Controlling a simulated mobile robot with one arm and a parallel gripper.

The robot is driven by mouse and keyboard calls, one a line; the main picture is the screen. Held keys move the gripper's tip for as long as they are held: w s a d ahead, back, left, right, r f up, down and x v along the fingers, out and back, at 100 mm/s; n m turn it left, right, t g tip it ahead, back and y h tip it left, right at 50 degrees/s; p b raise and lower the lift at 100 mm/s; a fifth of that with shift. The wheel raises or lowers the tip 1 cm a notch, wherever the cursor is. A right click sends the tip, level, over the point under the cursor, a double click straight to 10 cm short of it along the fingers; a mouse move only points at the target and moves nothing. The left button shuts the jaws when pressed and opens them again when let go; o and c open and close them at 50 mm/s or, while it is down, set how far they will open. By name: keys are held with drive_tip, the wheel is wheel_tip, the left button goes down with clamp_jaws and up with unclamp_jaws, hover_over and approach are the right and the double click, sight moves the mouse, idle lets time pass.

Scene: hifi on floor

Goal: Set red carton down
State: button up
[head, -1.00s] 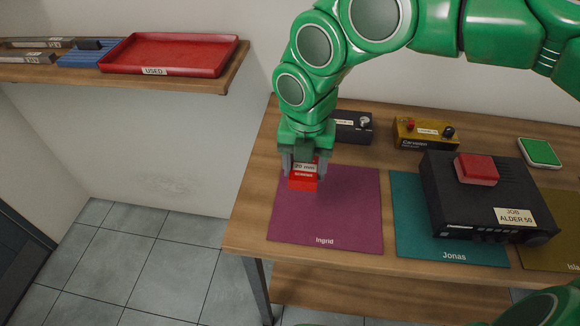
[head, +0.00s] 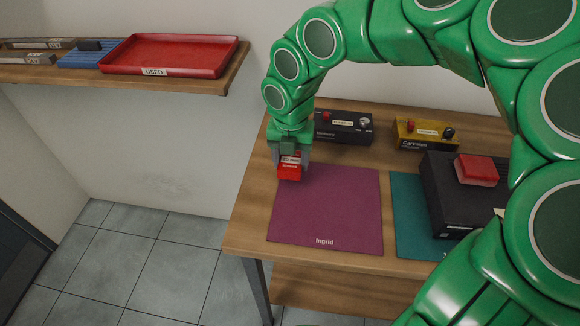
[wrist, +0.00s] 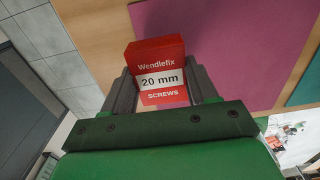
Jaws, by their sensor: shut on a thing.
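The red carton (head: 289,171) is held between the fingers of my gripper (head: 289,165), near the back left corner of the purple Ingrid mat (head: 328,210). In the wrist view the carton (wrist: 158,70) reads "Wendlefix 20 mm SCREWS", and the fingers of my gripper (wrist: 162,90) are shut on its two sides. In that view bare wood lies to the left of the carton and the purple mat (wrist: 225,45) to its right. I cannot tell whether the carton's bottom touches the table.
A black device (head: 343,125) and a yellow Carvelon device (head: 424,133) stand at the back of the table. A black box with a red block (head: 476,169) on top stands on the teal mat (head: 408,228). A red USED tray (head: 170,54) sits on the wall shelf. Most of the Ingrid mat is bare.

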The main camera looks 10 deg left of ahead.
sight(290, 168)
drive_tip(key=shift+w+a+f, duration=0.15)
drive_tip(key=shift+w+f, duration=0.15)
drive_tip(key=shift+f, duration=1.65)
drive_tip(key=o, duration=1.1)
drive_tip(key=shift+f, duration=0.1)
wheel_tip(290, 168, up, 12)
drive_tip(key=shift+r, duration=0.1)
